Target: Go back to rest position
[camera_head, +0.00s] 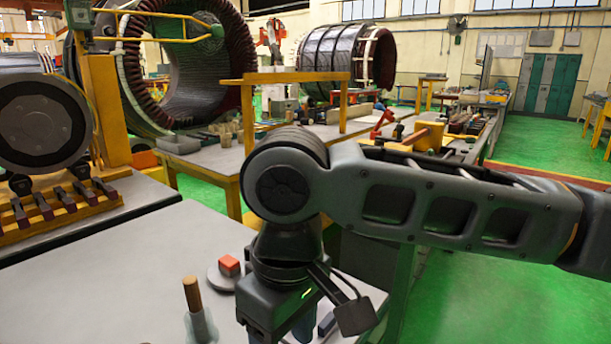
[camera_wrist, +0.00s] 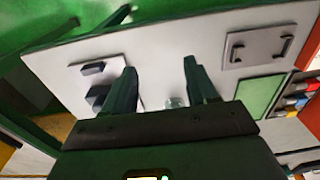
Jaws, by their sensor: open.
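My gripper (camera_wrist: 160,65) is open in the wrist view. Its two dark fingers stand apart, with nothing held between them. In the head view my gripper hangs at the bottom centre over the pale table (camera_head: 130,270), its tips largely cut off or hidden. The task names no object.
A red block (camera_head: 229,265) sits on a grey disc, left of my gripper. A wooden handle (camera_head: 192,293) stands upright nearby. A wound stator stand (camera_head: 45,130) is at left. In the wrist view, dark blocks (camera_wrist: 93,68) and a handled panel (camera_wrist: 260,46) show.

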